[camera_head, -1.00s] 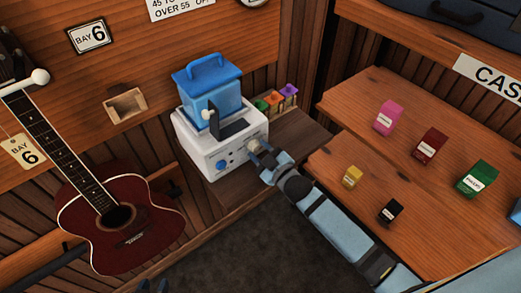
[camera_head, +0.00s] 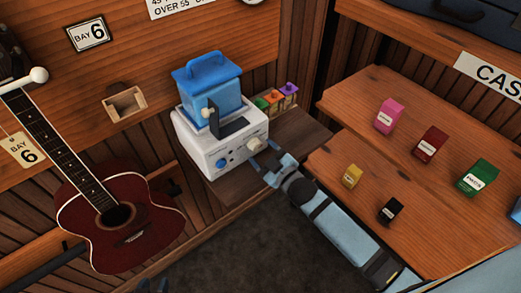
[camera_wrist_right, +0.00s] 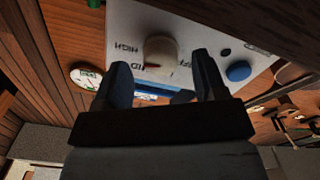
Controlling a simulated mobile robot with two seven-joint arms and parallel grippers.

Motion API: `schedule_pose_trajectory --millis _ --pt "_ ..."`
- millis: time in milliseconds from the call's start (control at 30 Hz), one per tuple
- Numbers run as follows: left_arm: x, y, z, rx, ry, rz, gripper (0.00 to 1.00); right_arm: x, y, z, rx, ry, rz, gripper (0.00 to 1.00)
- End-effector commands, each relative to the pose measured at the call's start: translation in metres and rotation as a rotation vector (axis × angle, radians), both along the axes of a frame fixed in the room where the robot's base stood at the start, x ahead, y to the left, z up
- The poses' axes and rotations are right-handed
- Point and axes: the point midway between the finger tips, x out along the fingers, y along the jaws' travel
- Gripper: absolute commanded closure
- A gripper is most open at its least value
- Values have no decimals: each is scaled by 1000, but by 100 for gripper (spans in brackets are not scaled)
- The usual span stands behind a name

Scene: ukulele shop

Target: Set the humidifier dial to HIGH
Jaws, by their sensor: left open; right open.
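The humidifier (camera_head: 205,150) has a white base and a blue tank with a handle. Its cream dial (camera_head: 254,145) is on the front panel, with a blue button to its left. In the right wrist view the dial (camera_wrist_right: 160,52) has a red mark pointing down toward the partly hidden MID label; HIGH is printed to the left and OFF to the right. My right gripper (camera_head: 265,157) is open and empty just in front of the dial, its fingers (camera_wrist_right: 165,85) apart below it in the wrist view. My left gripper (camera_head: 153,285) barely shows at the bottom edge.
A red ukulele (camera_head: 120,217) hangs at the left. Several small boxes sit on the wooden shelves (camera_head: 340,125) to the right. A small wooden box (camera_head: 124,104) is on the wall.

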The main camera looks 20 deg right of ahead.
Motion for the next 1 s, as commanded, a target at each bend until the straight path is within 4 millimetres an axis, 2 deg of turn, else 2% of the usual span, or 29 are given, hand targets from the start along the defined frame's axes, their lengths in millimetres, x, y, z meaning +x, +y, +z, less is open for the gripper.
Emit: schedule_pose_trajectory --millis 300,500,700,1000 --pt "0 0 -12 0 -1 0 57 -69 -25 -3 -1 3 1 35" --pt "0 0 -16 0 -1 0 57 -101 -37 -1 0 1 0 35" --pt "0 0 -17 0 -1 0 57 -114 -42 0 0 0 0 35" --pt "0 0 -17 0 -1 0 57 -114 -42 0 0 0 0 35"
